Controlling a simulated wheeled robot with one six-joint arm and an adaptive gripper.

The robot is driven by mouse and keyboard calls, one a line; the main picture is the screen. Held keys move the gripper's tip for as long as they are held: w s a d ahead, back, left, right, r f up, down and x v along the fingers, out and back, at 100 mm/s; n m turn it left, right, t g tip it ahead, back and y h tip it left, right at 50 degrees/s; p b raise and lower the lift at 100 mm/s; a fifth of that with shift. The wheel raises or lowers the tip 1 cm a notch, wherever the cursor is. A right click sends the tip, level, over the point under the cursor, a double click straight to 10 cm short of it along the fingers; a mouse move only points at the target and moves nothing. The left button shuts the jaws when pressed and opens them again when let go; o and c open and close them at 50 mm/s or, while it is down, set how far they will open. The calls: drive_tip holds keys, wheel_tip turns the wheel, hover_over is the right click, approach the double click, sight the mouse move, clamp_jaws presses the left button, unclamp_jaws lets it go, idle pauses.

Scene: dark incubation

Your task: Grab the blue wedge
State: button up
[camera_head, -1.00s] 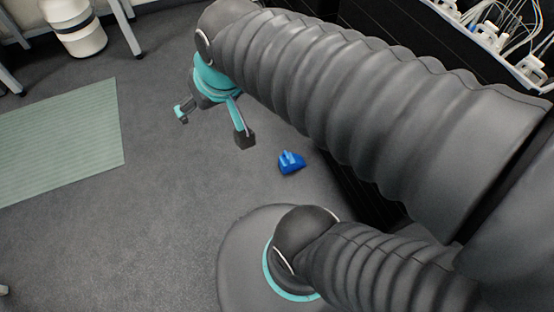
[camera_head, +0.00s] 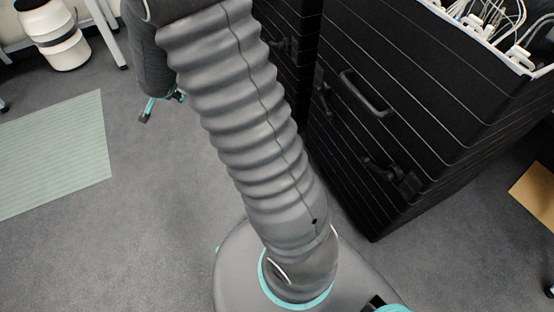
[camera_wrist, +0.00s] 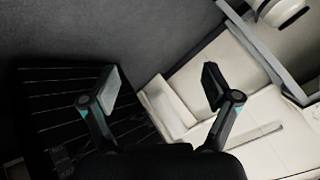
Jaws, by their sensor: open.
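The blue wedge is not visible in either current view. Its earlier place on the grey floor, in front of the black case, is now covered by my arm in the head view. My gripper (camera_head: 160,107) is mostly hidden behind my arm, with only its teal and dark finger parts showing above the floor at the upper left. In the wrist view my gripper (camera_wrist: 160,88) has its two fingers spread wide, with nothing between them.
A tall black ribbed case (camera_head: 400,130) with handles stands right of my arm, with white connectors and cables on top. A pale green mat (camera_head: 50,155) lies at left. A white canister (camera_head: 57,35) stands by table legs. Open floor lies between mat and base.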

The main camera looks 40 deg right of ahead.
drive_tip(key=s+d+f+m+g+h, duration=0.1)
drive_tip(key=d+f+m+g+h, duration=0.2)
drive_tip(key=f, duration=0.7)
drive_tip(key=s+d+f+m+g+h, duration=0.15)
drive_tip(key=d+f, duration=0.35)
drive_tip(key=f, duration=0.5)
drive_tip(key=s+d+f+m+g+h+b, duration=0.1)
drive_tip(key=s+d+f+m+g+h, duration=0.2)
drive_tip(key=s+f, duration=0.55)
drive_tip(key=s+d+f+m+g+h+b, duration=0.1)
drive_tip(key=s+d+f+g+h, duration=0.3)
drive_tip(key=s+f, duration=0.4)
drive_tip(key=x, duration=0.3)
drive_tip(key=s+x, duration=0.1)
drive_tip(key=x, duration=0.2)
drive_tip(key=shift+s+d, duration=0.1)
drive_tip(key=shift+d, duration=0.25)
drive_tip(key=shift+y, duration=0.25)
drive_tip(key=shift+w+r+x, duration=0.1)
drive_tip(key=shift+w+x, duration=0.05)
drive_tip(key=shift+x, duration=1.45)
drive_tip(key=shift+w+r+x, duration=0.1)
drive_tip(key=shift+r+x, duration=0.05)
drive_tip(key=shift+x, duration=1.45)
drive_tip(key=shift+d, duration=0.15)
